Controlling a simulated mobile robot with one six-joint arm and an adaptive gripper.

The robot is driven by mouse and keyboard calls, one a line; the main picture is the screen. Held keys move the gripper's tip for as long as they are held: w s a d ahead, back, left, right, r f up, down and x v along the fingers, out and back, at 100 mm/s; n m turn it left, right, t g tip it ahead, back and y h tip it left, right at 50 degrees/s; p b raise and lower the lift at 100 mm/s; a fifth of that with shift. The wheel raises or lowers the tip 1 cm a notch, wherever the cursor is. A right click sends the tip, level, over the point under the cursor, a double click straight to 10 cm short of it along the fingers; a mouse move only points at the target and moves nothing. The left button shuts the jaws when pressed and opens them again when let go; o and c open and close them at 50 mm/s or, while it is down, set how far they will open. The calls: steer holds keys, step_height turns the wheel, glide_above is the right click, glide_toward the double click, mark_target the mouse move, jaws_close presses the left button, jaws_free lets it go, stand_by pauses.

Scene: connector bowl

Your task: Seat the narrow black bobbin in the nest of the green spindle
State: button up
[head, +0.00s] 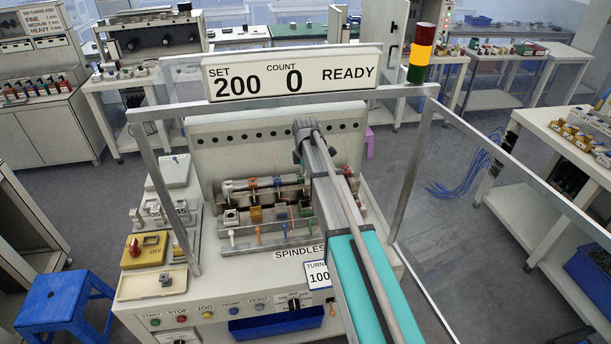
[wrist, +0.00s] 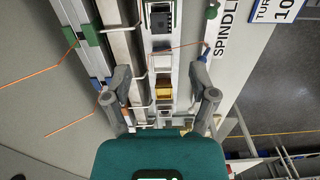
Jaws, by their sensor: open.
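In the wrist view the two fingers of my gripper (wrist: 162,80) are wide apart, with nothing between their tips. They are above the spindle rail, one finger on each side of a tan block (wrist: 163,92). A dark, squarish piece (wrist: 160,20) sits in the rail at the top of this view, near green parts; I cannot tell if it is the black bobbin or an empty nest. A green spindle part (wrist: 94,36) shows at upper left. In the head view a green block (head: 305,209) sits in the spindle row beside my arm, which hides my gripper.
A cream tray (head: 148,285) with a small dark grey piece (head: 167,280) lies at front left of the machine. Guard bars (head: 412,165) frame the machine. A yellow OFF box (head: 145,249) stands at left. Thin orange wires (wrist: 40,75) cross the spindle area.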

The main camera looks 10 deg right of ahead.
steer(key=s+m, duration=1.8)
steer(key=s, duration=1.1)
